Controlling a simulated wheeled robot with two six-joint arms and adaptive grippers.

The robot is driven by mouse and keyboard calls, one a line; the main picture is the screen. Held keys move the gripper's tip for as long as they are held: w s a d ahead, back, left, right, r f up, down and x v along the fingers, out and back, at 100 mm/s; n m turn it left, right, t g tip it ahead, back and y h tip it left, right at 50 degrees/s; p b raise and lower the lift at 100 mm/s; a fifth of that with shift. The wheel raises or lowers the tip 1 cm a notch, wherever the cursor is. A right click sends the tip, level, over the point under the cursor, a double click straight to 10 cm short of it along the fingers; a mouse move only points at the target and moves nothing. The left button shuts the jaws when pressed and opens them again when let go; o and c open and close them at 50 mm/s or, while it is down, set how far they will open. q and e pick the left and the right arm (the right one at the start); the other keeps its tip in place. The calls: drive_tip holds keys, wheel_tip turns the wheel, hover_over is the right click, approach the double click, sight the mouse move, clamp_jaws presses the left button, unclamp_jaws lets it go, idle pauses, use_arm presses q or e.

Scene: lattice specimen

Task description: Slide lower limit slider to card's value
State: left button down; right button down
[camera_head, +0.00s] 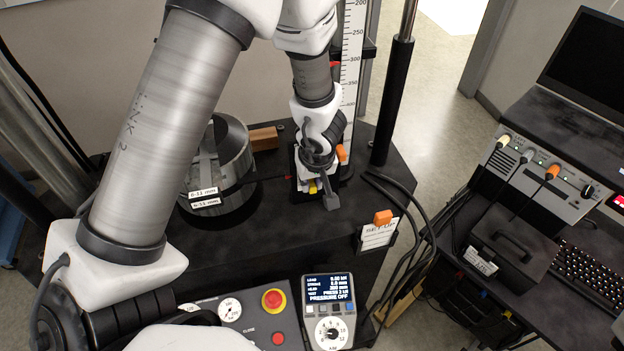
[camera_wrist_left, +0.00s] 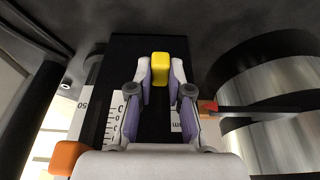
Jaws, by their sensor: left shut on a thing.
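My left gripper (camera_head: 314,183) is low at the foot of the upright white scale (camera_head: 351,55). In the left wrist view its fingers (camera_wrist_left: 161,76) are shut on a yellow block (camera_wrist_left: 160,68), which looks like the lower limit slider's knob. The block sits against a black upright bar, and part of the scale (camera_wrist_left: 112,128) shows beside it. In the head view only a bit of the yellow block (camera_head: 312,188) shows. The set-up card (camera_head: 378,238) stands at the table's front right under an orange clip; its value is too small to read. My right gripper is not in view.
A round metal fixture (camera_head: 232,160) with small labels stands left of the gripper. A thin red-tipped pointer (camera_wrist_left: 207,107) is close to the gripper. A dark column (camera_head: 391,100) stands to the right. A control panel (camera_head: 250,318) and a display unit (camera_head: 328,305) are in front.

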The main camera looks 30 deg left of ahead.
use_arm(q)
drive_tip(key=shift+r, duration=0.1)
drive_tip(key=c, duration=1)
unclamp_jaws()
drive_tip(key=shift+d, duration=0.1)
drive_tip(key=p+v, duration=0.6)
